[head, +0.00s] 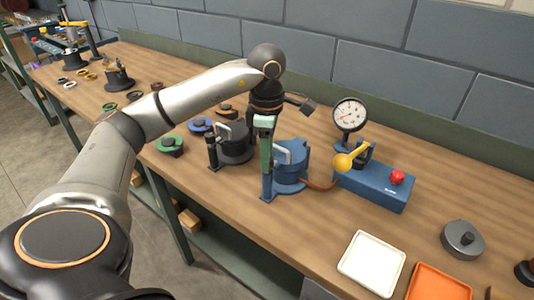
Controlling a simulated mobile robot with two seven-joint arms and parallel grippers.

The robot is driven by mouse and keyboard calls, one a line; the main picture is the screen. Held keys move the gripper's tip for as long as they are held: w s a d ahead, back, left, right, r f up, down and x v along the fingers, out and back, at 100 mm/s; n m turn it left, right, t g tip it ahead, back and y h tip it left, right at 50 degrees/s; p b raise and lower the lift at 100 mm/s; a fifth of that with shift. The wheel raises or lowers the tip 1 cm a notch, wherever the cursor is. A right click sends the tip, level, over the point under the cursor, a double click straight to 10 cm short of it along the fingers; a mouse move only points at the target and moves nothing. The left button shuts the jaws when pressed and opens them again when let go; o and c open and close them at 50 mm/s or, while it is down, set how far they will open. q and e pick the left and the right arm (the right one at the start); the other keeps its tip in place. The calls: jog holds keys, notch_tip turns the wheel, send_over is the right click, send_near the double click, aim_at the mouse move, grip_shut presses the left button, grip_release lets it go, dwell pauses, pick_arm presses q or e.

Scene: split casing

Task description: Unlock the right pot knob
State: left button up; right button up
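The right pot is a blue casing (291,178) with a pale U-shaped handle (291,148), standing on the bench. A green upright piece (266,150) on a blue post stands at its left side. My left gripper (265,112) points down at the top of this green piece, and its dark body hides what lies behind. I cannot tell whether its fingers touch the piece or are shut. No separate knob on this pot can be made out. The left pot is a dark casing (235,151) with a similar handle. My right gripper is not in view.
A blue box (372,190) with a red button (397,177), a yellow lever (350,159) and a dial gauge (349,113) stands to the right. A white tray (371,263), an orange tray (438,284) and a grey round part (462,239) lie at the front right.

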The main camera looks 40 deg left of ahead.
pick_arm(q)
grip_shut()
jog(key=shift+n, duration=0.3)
jog(key=n+p, duration=0.1)
jog(key=n, duration=0.2)
jog(key=shift+r+n, duration=0.1)
jog(key=shift+n, duration=0.2)
jog(key=n+p, duration=0.1)
jog(key=n, duration=0.3)
jog(key=n+p, duration=0.1)
jog(key=n, duration=0.8)
jog(key=shift+n+p, duration=0.4)
dwell(0.3)
jog(key=shift+o, duration=2.4)
grip_release()
